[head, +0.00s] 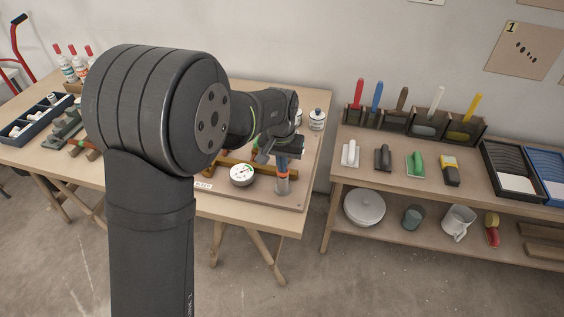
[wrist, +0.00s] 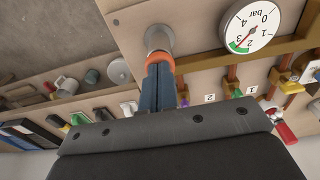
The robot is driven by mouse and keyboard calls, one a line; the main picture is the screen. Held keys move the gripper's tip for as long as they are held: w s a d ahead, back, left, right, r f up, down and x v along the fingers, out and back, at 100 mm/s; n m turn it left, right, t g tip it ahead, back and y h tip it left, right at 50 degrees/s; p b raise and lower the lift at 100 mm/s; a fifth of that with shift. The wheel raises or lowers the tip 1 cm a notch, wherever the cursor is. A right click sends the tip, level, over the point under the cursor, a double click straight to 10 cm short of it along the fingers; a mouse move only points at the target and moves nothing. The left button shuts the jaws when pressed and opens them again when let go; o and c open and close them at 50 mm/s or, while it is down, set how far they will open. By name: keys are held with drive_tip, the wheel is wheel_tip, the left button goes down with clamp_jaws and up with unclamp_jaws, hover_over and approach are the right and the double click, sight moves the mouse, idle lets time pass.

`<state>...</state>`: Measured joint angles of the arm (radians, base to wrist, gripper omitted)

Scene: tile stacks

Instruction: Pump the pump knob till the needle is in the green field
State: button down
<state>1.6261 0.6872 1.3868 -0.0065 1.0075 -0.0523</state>
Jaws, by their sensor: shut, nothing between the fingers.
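The pump (head: 282,187) is a grey upright cylinder near the right end of the left table. Its orange knob (wrist: 159,58) is on top, right at my fingertips. My gripper (wrist: 157,72) is shut, with its blue-grey fingers pointing down over the knob. I cannot tell whether they press on it. In the head view my gripper (head: 282,172) hides part of the pump top. The round white gauge (wrist: 251,27) has a scale marked in bar and a green field near 3. It also shows in the head view (head: 242,174).
A wooden rail with red-brown pipes and small valves (wrist: 290,82) runs beside the gauge. White bottles (head: 317,120) stand behind the pump. A second table (head: 400,180) on the right holds trowels and brushes. The floor between the tables is clear.

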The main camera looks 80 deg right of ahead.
sight(279, 174)
wheel_tip(279, 174, up, 14)
drive_tip(key=shift+a, duration=0.4)
drive_tip(key=shift+w, duration=0.1)
idle(0.3)
drive_tip(key=w+a+r+n+t+h, duration=0.1)
drive_tip(key=w+a+r+n, duration=0.15)
drive_tip(key=w+a, duration=0.85)
drive_tip(key=w+a+r+n+h, duration=0.1)
drive_tip(key=w+a+r+n, duration=0.15)
drive_tip(key=w+a, duration=0.85)
drive_tip(key=w+a+f+n+t, duration=0.1)
drive_tip(key=a+n, duration=0.1)
drive_tip(key=a, duration=0.6)
drive_tip(key=w+a+f+n+t, duration=0.1)
drive_tip(key=a+f+n, duration=0.1)
drive_tip(key=a, duration=0.5)
drive_tip(key=s+a+f+n+t, duration=0.1)
drive_tip(key=s+a+f+n, duration=0.1)
drive_tip(key=a+f, duration=0.2)
drive_tip(key=s+a+f+n+t, duration=0.1)
drive_tip(key=s+a+f+n, duration=0.1)
drive_tip(key=a, duration=0.7)
drive_tip(key=shift+s+a+f+y, duration=0.15)
drive_tip(key=shift+a+f+y, duration=0.2)
drive_tip(key=shift+f, duration=0.55)
